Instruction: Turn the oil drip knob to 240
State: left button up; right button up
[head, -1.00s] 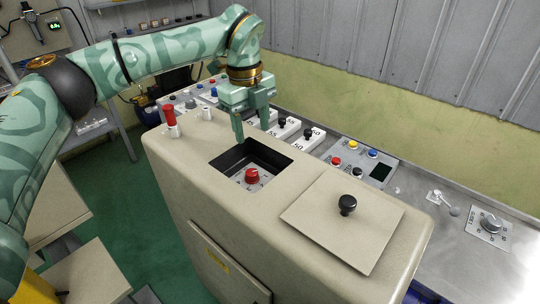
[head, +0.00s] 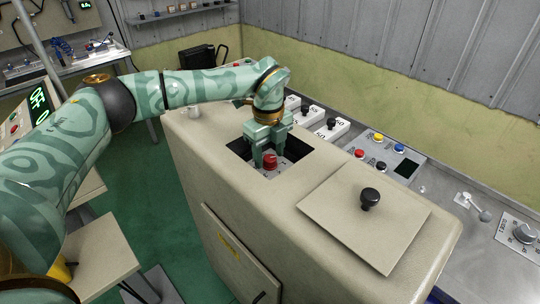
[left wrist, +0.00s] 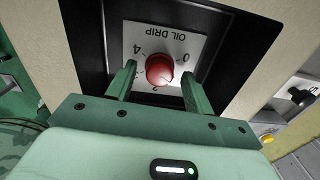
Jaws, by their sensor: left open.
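The oil drip knob (head: 270,161) is red and sits on a pale dial plate at the bottom of a square recess in the beige cabinet. In the left wrist view the knob (left wrist: 159,69) shows on the plate marked OIL DRIP (left wrist: 150,42), with digits around it, some hidden by the fingers. My left gripper (head: 268,158) reaches down into the recess. Its open fingers (left wrist: 158,82) stand on either side of the knob, with gaps visible between them and it. My right gripper is not in view.
A lid plate with a black knob (head: 370,198) lies on the cabinet top (head: 300,222), right of the recess. The recess's dark walls (left wrist: 232,35) surround the fingers. Behind are a panel with coloured buttons (head: 382,152) and another dial (head: 524,233).

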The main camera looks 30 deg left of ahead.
pick_arm(q)
jog(key=shift+f, duration=0.3)
jog(key=c, duration=1)
jog(key=shift+o, duration=0.2)
jog(key=shift+r, duration=0.1)
